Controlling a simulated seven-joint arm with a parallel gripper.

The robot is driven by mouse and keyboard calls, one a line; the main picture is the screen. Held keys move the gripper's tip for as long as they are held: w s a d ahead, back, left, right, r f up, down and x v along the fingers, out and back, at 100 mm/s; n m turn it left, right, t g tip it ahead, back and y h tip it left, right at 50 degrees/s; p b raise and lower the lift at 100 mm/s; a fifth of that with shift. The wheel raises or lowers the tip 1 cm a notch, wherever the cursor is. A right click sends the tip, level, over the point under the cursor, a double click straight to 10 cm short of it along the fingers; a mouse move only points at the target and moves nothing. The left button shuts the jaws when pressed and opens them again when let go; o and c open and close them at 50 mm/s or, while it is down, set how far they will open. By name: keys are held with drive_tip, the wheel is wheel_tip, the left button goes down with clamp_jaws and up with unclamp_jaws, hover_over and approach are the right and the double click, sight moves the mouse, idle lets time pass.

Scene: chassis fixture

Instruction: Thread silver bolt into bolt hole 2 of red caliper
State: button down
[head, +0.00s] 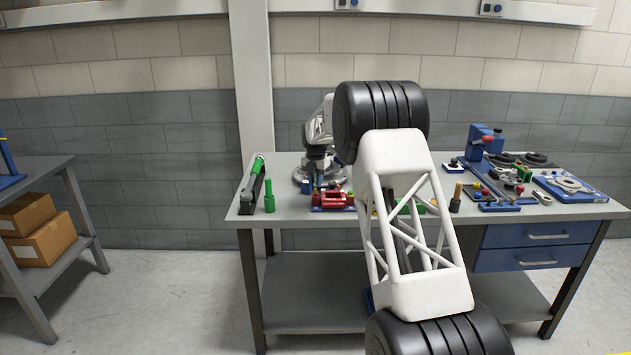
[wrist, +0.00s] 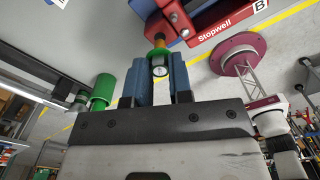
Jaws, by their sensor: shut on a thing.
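The red caliper (head: 333,198) lies in a blue holder on the bench, left of centre in the head view. In the wrist view a red body marked "Stopwell" (wrist: 215,35) is close above my fingers. My gripper (wrist: 160,62) has its blue fingers shut on a green piece (wrist: 158,52) with a pale round face. An orange-brown part lies between this piece and the red body; I cannot tell whether they touch. Small silver round parts show on the red body. I cannot tell which is the silver bolt, and hole 2 cannot be made out.
A green cylinder (wrist: 102,90) is left of my fingers in the wrist view. A green-handled tool (head: 253,180) and a green peg (head: 269,196) stand at the bench's left end. A blue press (head: 480,145) and several parts crowd the right. My arm covers the bench middle.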

drive_tip(key=shift+r+n, duration=0.1)
drive_tip(key=shift+n, duration=0.4)
drive_tip(key=shift+n, duration=1.5)
drive_tip(key=shift+f, duration=1.65)
idle(0.9)
drive_tip(key=shift+f+m, duration=0.2)
drive_tip(key=shift+m, duration=1.6)
